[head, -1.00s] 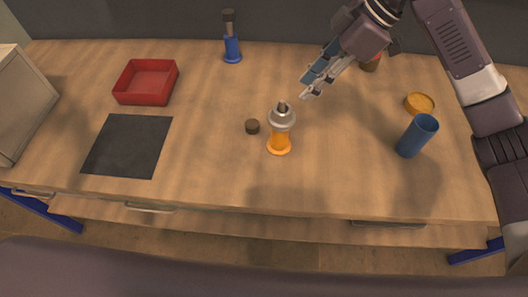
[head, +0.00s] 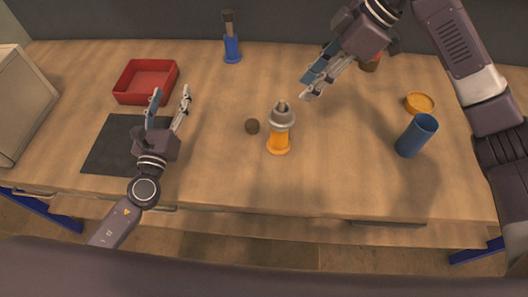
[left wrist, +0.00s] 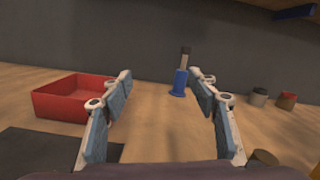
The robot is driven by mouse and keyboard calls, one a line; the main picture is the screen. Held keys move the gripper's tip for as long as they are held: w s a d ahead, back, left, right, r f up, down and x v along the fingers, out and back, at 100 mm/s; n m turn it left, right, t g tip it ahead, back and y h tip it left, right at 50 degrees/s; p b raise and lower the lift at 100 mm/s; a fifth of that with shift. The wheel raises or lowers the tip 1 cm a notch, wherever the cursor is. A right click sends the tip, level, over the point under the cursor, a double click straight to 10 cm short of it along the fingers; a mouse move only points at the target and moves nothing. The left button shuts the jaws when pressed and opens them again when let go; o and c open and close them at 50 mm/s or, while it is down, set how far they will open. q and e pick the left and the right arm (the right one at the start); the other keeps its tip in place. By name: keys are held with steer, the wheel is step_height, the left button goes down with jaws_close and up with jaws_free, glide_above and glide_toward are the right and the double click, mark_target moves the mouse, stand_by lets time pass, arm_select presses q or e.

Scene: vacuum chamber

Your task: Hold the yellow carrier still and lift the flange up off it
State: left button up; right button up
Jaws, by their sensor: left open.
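The yellow-orange carrier (head: 278,145) stands upright on the table, near the middle. The grey flange (head: 281,117) sits around its upper part, with a darker tip showing above it. My left gripper (head: 171,92) is open and empty, above the dark mat and left of the carrier. Its two fingers also show apart in the left wrist view (left wrist: 165,85). My right gripper (head: 306,87) is open and empty, above and to the right of the flange, touching neither piece. The carrier cannot be made out clearly in the left wrist view.
A small dark round piece (head: 252,126) lies just left of the carrier. A red tray (head: 146,99) and a blue stand (head: 232,50) are further back. A blue cup (head: 416,136) and a yellow dish (head: 419,103) are at the right. The table front is clear.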

mark_target(275, 139)
arm_select(q)
steer(key=s+d+f+m+h, duration=0.1)
steer(key=d, duration=0.3)
steer(key=s+d+f+m+g+h, duration=0.1)
steer(key=s+d+f+m+h, duration=0.1)
steer(key=d, duration=0.3)
steer(key=s+d+f+m+h, duration=0.1)
steer(key=s+d+f, duration=0.1)
steer(key=d, duration=0.3)
steer(key=shift+d+f+g+h, duration=0.1)
steer(key=shift+f+g+h, duration=0.05)
steer(key=shift+g+h, duration=0.2)
steer(key=s+d+m+h, duration=0.1)
steer(key=d, duration=0.2)
steer(key=s+d+f+m+g+h, duration=0.1)
steer(key=s+d, duration=0.1)
steer(key=d, duration=0.2)
steer(key=s+d+f+m+g+h, duration=0.1)
steer(key=s+d, duration=0.1)
steer(key=d, duration=0.1)
steer(key=shift+s+d+f+m+h, duration=0.1)
steer(key=shift+s+d+m+h, duration=0.15)
steer(key=shift+d+m, duration=0.15)
steer(key=shift+w+d, duration=0.25)
steer(key=x, duration=0.7)
